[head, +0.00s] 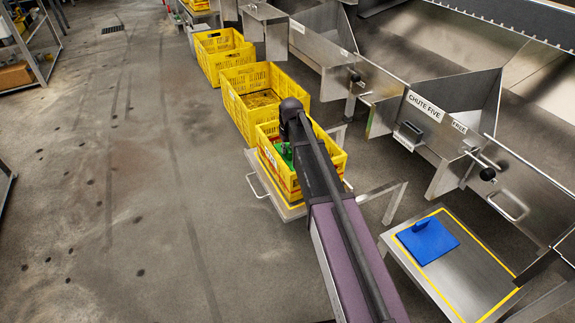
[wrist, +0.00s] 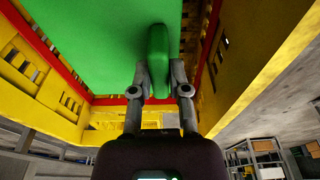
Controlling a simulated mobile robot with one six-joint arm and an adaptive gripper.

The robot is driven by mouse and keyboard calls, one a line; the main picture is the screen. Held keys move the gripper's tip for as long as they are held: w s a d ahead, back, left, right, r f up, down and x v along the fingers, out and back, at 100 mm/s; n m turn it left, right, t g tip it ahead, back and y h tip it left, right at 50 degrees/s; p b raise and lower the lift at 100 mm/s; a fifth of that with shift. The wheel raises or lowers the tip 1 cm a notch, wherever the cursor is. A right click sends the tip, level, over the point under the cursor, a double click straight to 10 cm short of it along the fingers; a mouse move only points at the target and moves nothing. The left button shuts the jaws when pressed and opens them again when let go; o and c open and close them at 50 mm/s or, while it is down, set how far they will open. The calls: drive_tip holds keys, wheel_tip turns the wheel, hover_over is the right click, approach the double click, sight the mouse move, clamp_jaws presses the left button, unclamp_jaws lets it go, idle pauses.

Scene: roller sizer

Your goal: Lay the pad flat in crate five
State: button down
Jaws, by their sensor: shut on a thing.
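A green pad (wrist: 90,45) with a raised grip tab (wrist: 159,60) fills much of the wrist view. My gripper (wrist: 160,82) is shut on this tab, one finger on each side. The pad is within the walls of a yellow crate with a red band (wrist: 60,85). In the head view this is the nearest crate (head: 335,158), and a little of the green pad (head: 284,152) shows left of my arm. My arm hides much of the crate's inside. I cannot tell whether the pad touches the crate floor. No crate number is readable.
The crate stands on a metal stand (head: 290,213). Two more yellow crates (head: 240,84) (head: 213,42) stand behind it. Steel chutes, one labelled CHUTE FIVE (head: 425,107), line the right. A blue pad (head: 427,241) lies on a steel table (head: 465,278). The left floor is clear.

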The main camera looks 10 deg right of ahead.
sight(287, 160)
drive_tip(key=shift+f+b, duration=0.55)
drive_tip(key=shift+f, duration=0.35)
drive_tip(key=shift+f+b, duration=1.85)
drive_tip(key=shift+f, duration=0.05)
drive_tip(key=c, duration=0.6)
unclamp_jaws()
drive_tip(key=r+p, duration=0.4)
drive_tip(key=s+r+p, duration=0.1)
drive_tip(key=r+p, duration=0.7)
drive_tip(key=shift+s+d, duration=0.25)
drive_tip(key=shift+s, duration=0.1)
